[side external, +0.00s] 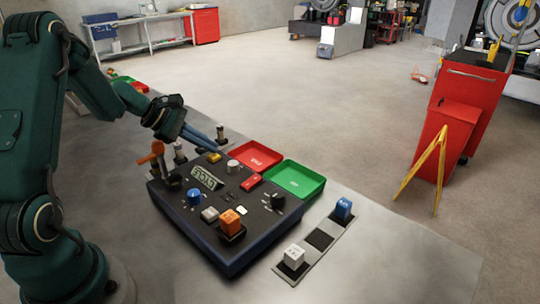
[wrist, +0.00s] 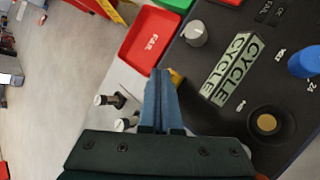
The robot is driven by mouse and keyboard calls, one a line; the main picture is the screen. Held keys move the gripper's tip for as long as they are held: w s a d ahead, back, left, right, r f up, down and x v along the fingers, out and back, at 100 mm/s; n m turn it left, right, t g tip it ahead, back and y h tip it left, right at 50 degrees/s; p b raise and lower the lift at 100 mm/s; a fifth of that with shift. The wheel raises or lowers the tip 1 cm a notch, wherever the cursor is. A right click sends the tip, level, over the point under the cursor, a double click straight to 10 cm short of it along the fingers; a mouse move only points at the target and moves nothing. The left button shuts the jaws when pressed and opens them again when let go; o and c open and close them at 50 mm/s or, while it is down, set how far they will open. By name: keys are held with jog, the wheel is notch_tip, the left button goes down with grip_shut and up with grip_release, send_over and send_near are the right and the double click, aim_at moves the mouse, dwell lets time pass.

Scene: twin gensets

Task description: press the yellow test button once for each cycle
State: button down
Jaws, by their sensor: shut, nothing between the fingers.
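The yellow button (side external: 214,157) sits on the top of the dark control box (side external: 228,252), near its far edge. In the wrist view the yellow button (wrist: 177,77) is partly hidden by my fingers. My gripper (side external: 220,151) is shut and empty, with its blue fingertips pointing down close to the button. The fingertips (wrist: 157,74) show just left of the button in the wrist view; I cannot tell whether they touch it. A block lettered CYCLE (side external: 207,178) stands on the box beside the button, and also shows in the wrist view (wrist: 232,66).
A grey knob (side external: 233,166), a blue knob (side external: 194,197) and an orange block (side external: 231,221) stand on the box. A red tray (side external: 258,156) and a green tray (side external: 294,180) lie behind it. A strip with white (side external: 293,256) and blue (side external: 343,208) blocks is at right.

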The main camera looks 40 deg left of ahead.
jog(key=shift+s+d+f, duration=0.1)
jog(key=shift+s+f, duration=0.1)
jog(key=shift+f, duration=0.75)
dwell(0.8)
jog(key=shift+r, duration=0.1)
jog(key=shift+s+d+r, duration=0.25)
jog(key=shift+r, duration=0.5)
jog(key=shift+w+r, duration=0.1)
jog(key=shift+r, duration=2.45)
